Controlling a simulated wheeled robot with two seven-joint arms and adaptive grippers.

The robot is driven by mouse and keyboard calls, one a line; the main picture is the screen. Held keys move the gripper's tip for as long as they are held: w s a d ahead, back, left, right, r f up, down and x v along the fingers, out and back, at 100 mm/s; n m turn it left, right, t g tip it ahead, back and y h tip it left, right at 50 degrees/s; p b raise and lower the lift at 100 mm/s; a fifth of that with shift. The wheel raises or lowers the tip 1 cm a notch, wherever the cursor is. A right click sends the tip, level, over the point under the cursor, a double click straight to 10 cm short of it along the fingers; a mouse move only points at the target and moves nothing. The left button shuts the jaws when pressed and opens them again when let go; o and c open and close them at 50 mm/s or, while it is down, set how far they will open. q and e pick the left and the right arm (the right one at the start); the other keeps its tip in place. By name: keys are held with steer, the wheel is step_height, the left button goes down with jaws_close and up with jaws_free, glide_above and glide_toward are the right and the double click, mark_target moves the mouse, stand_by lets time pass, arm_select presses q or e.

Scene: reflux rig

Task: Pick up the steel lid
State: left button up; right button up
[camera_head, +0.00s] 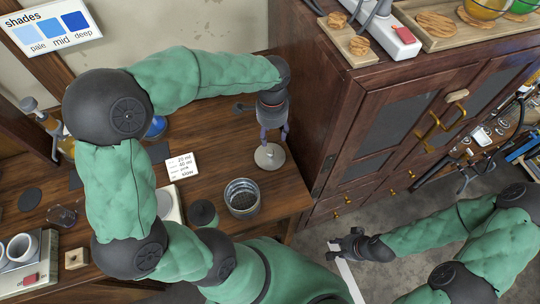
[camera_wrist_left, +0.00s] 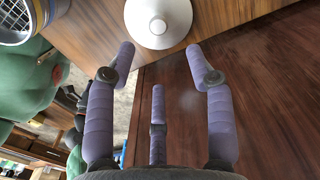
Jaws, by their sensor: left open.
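The steel lid (camera_head: 269,156) is a pale round disc with a small raised knob. It lies flat on the wooden bench near its right edge. In the left wrist view the lid (camera_wrist_left: 158,20) is at the top centre, just beyond my fingertips. My left gripper (camera_head: 273,136) is right above the lid, pointing down. In the left wrist view its purple fingers (camera_wrist_left: 160,58) are spread apart with nothing between them. My right gripper (camera_head: 347,243) is low over the floor, right of the bench; its fingers are too small to judge.
A round metal pot (camera_head: 242,198) stands just in front of the lid. A white label card (camera_head: 181,166) lies to its left. A tall dark wooden cabinet (camera_head: 345,110) rises close to the right of my left gripper. Beakers and dishes crowd the bench's left.

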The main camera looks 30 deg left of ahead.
arm_select(q)
steer(key=b, duration=0.1)
glide_above(270, 151)
steer(key=f, duration=0.4)
steer(key=shift+w+d+f, duration=0.15)
steer(key=shift+d+f, duration=0.05)
steer(key=shift+f, duration=0.1)
steer(key=f+b, duration=0.1)
steer(key=f, duration=0.1)
steer(key=f+b, duration=0.1)
steer(key=f, duration=0.2)
steer(key=shift+s+a, duration=0.15)
steer(key=shift+s, duration=0.05)
jaws_close()
